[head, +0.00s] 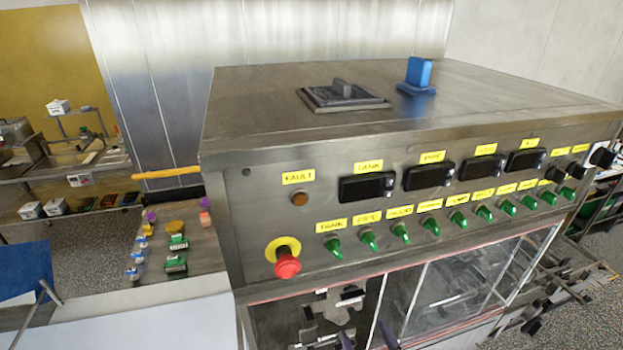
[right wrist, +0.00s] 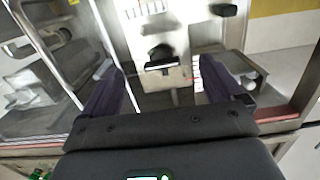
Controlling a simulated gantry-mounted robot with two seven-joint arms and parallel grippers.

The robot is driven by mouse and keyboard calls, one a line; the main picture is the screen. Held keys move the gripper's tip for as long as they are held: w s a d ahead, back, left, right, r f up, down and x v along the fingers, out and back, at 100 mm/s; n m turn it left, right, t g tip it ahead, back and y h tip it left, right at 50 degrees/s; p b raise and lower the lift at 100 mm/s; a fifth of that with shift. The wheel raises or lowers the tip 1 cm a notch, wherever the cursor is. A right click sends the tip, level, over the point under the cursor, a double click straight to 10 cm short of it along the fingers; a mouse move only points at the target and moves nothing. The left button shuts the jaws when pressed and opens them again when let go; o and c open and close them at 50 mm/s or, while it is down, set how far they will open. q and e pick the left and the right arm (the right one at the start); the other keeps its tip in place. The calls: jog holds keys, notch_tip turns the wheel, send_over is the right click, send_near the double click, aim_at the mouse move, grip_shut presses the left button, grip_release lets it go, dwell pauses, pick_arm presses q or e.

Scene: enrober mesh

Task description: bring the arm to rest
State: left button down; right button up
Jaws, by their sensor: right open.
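My right gripper shows at the bottom edge of the head view (head: 367,338), where only its purple fingertips come into the frame, in front of the machine's clear lower panels. In the right wrist view its two dark purple fingers (right wrist: 160,88) stand wide apart with nothing between them. Beyond the fingers there are metal parts and a small box-like fitting (right wrist: 166,76); I cannot tell how far off they are. The rest of the right arm is out of the head view. My left gripper is in neither view.
The steel machine (head: 400,90) fills the middle and right. Its front has a red stop button (head: 287,266), green knobs and yellow labels. A blue block (head: 418,75) and a hatch (head: 343,95) are on top. A board with coloured pieces (head: 195,258) is at left.

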jog(key=s+d+f+g+h+p, duration=0.1)
jog(key=s+g, duration=0.5)
jog(key=s, duration=0.7)
jog(key=s+d+f+g+h+p, duration=0.1)
jog(key=s+d+g, duration=0.4)
jog(key=s, duration=0.9)
jog(key=shift+s+d+f+g+h+p, duration=0.2)
jog(key=shift+f+g+h+p, duration=0.3)
jog(key=shift+g+p, duration=0.65)
jog(key=shift+a+r, duration=0.1)
jog(key=shift+r, duration=0.05)
